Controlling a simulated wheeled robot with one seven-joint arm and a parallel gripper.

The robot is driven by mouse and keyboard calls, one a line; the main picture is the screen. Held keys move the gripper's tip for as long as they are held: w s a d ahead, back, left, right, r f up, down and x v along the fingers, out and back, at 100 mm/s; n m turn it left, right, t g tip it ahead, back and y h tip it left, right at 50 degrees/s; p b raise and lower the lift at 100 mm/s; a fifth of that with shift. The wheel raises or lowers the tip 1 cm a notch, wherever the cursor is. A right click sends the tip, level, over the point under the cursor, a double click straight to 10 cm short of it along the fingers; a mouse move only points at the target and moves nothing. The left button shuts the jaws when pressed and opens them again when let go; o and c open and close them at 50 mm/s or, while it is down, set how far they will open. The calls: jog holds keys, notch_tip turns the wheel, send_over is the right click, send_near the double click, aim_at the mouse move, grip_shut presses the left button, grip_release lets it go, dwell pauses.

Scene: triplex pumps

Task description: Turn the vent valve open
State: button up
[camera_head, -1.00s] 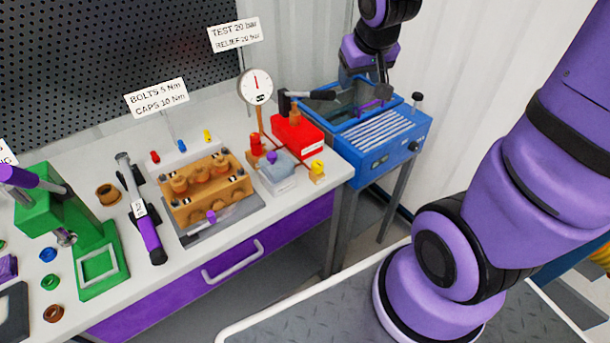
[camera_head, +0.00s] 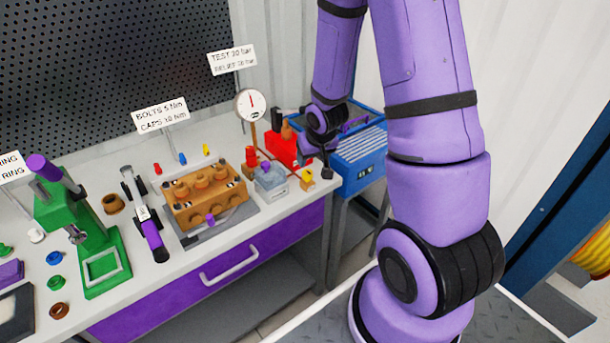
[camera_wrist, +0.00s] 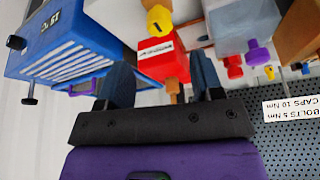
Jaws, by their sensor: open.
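My gripper (camera_head: 327,165) is at the right end of the bench, just right of a small yellow knob (camera_head: 307,176). In the wrist view my gripper (camera_wrist: 162,82) is open and empty, and the yellow knob (camera_wrist: 160,20) lies beyond the fingertips, apart from them. A red box (camera_wrist: 162,58) also shows beyond and between the fingers. A grey block (camera_head: 269,180) with a purple knob stands left of the yellow knob; the purple knob shows in the wrist view (camera_wrist: 260,56). I cannot tell by label which knob is the vent valve.
A dial gauge (camera_head: 250,105) stands behind the block. The blue basin unit (camera_head: 365,155) is right of the bench, partly hidden by my arm. A brown pump block (camera_head: 208,197), a torque wrench (camera_head: 150,228) and a green press (camera_head: 100,255) stand to the left.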

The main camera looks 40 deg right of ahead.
aim_at(308, 172)
jog(key=x, duration=0.9)
jog(key=shift+w+f, duration=0.1)
jog(key=shift+f, duration=0.25)
jog(key=c, duration=0.9)
